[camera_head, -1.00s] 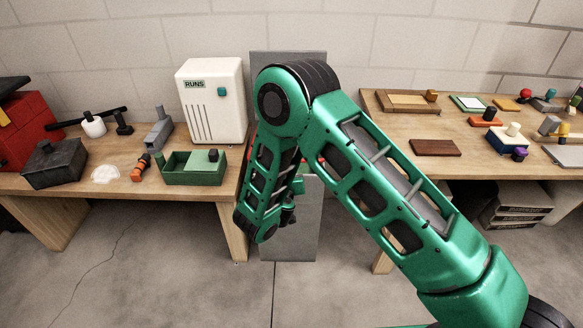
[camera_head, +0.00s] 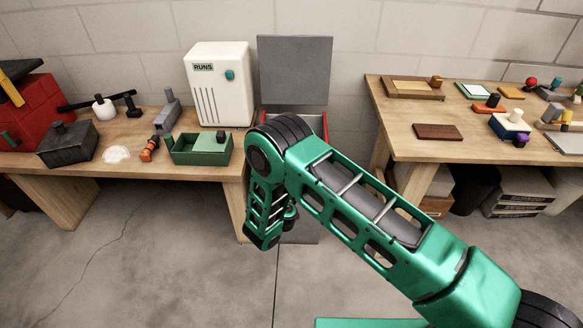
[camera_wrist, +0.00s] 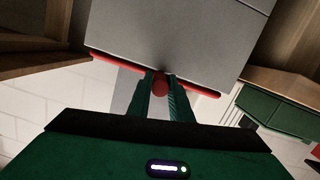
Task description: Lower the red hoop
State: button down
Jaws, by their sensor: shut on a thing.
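The red hoop (camera_head: 325,126) shows partly in the head view, just below a square grey panel (camera_head: 295,70) between the two benches. My arm hides its lower part. In the wrist view, a straight red bar (camera_wrist: 202,90) of it crosses in front of a grey surface, with a rounded red piece at its middle. My gripper (camera_wrist: 161,84) has its two green fingers on either side of that red piece and is shut on it. In the head view my arm hides the fingertips.
A white heater box (camera_head: 218,85) marked RUNS stands on the left bench, behind a green open box (camera_head: 201,149). The right bench (camera_head: 400,120) holds trays and small blocks. The floor in front of the left bench is clear.

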jog(key=shift+s+d+f, duration=0.1)
jog(key=shift+d+f, duration=0.05)
jog(key=shift+f, duration=0.3)
jog(key=c, duration=1.6)
grip_release()
jog(key=shift+f, duration=0.15)
jog(key=shift+r, duration=0.25)
jog(key=s, duration=0.3)
jog(key=s+r, duration=0.1)
jog(key=s, duration=0.6)
jog(key=shift+s+a+r, duration=0.25)
jog(key=shift+w, duration=0.1)
